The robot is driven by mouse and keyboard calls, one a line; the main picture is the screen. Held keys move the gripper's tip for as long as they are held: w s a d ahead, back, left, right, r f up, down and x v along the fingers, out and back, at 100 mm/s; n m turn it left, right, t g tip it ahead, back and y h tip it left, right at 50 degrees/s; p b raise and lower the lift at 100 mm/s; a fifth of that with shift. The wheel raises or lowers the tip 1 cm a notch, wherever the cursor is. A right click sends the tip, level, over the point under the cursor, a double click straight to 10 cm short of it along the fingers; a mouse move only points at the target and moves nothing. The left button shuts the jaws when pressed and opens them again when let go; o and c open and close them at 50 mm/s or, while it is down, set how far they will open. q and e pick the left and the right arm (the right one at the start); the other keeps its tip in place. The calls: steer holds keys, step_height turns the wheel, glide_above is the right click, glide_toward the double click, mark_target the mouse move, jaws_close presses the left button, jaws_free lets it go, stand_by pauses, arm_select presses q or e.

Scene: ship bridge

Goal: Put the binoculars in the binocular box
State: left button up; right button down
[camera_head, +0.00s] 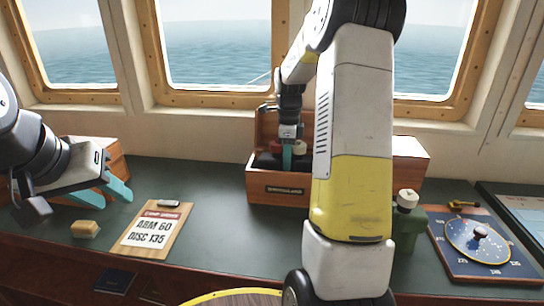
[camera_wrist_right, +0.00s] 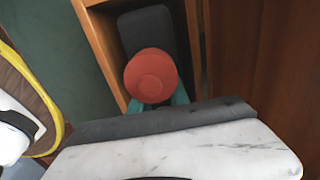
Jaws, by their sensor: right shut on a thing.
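The binocular box (camera_head: 278,191) is a wooden, lettered box with its lid up, at the back middle of the counter. It also shows in the right wrist view (camera_wrist_right: 102,52), with dark grey padding (camera_wrist_right: 148,32) inside. My right gripper (camera_head: 288,160) points down at the box opening. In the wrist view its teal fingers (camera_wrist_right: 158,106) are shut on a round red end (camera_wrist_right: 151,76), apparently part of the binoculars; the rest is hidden. I cannot tell whether it touches the padding. My left gripper (camera_head: 103,194) is open and empty above the counter's left side.
A clipboard (camera_head: 152,236) with a note and a yellow block (camera_head: 86,229) lie at left. A green bottle (camera_head: 407,225) and a blue dial board (camera_head: 478,245) stand at right. A wooden box (camera_head: 105,155) is behind my left gripper. The counter's middle is clear.

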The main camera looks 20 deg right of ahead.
steer(key=shift+f, duration=0.15)
steer(key=c, duration=1.7)
jaws_free()
steer(key=shift+f, duration=0.15)
steer(key=o, duration=0.5)
steer(key=shift+c, duration=0.2)
